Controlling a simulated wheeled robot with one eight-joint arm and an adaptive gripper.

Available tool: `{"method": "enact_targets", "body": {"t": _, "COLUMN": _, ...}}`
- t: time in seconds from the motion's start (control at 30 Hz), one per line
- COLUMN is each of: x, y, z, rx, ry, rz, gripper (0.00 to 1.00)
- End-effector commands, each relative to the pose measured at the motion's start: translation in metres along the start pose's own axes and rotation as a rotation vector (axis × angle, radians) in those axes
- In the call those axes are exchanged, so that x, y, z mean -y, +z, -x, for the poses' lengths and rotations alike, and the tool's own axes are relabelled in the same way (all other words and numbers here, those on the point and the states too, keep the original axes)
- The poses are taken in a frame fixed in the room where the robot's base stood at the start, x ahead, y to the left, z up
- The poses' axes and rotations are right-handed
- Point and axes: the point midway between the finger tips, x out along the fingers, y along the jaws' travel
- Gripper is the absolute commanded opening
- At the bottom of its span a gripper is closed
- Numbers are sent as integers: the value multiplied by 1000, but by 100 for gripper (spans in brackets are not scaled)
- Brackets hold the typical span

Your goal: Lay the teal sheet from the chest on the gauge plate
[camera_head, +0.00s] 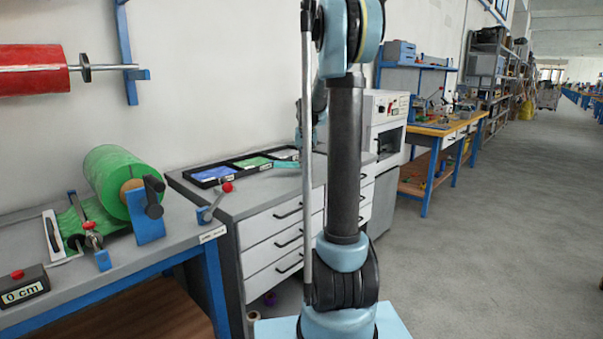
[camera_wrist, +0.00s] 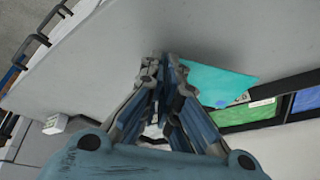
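The teal sheet (camera_wrist: 222,82) shows in the wrist view just right of my fingertips, flat, with one corner over the edge of the black tray. In the head view a teal strip (camera_head: 288,164) shows at the tray's right end, on top of the grey drawer chest (camera_head: 240,215). My gripper (camera_wrist: 164,62) points at the chest top in the wrist view, its fingers close together. The right finger overlaps the sheet's left edge; whether the fingers pinch it is not clear. My arm hides part of the chest in the head view. I cannot identify the gauge plate with certainty.
The black tray (camera_head: 208,185) holds blue (camera_head: 212,173) and green (camera_head: 254,162) sheets. To the left, a bench carries a green roll (camera_head: 117,180), a small clamp (camera_head: 92,236) and a box reading "0 cm" (camera_head: 22,289). A white machine (camera_head: 386,120) stands behind my arm.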

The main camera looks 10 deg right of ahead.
Motion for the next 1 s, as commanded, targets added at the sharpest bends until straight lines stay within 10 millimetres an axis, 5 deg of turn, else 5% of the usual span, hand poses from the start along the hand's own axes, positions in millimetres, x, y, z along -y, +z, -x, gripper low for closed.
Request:
{"method": "enact_targets", "body": {"t": 0.4, "x": -4, "y": 15, "z": -38, "rx": 0, "ry": 0, "rz": -1, "gripper": 0}}
{"method": "enact_targets", "body": {"t": 0.73, "x": -5, "y": 16, "z": -40, "rx": 0, "ry": 1, "rz": -3, "gripper": 0}}
{"method": "enact_targets", "body": {"t": 0.83, "x": -6, "y": 16, "z": -40, "rx": 0, "ry": 1, "rz": -3, "gripper": 23}}
{"method": "enact_targets", "body": {"t": 1.0, "x": -6, "y": 16, "z": -40, "rx": 0, "ry": 1, "rz": -4, "gripper": 25}}
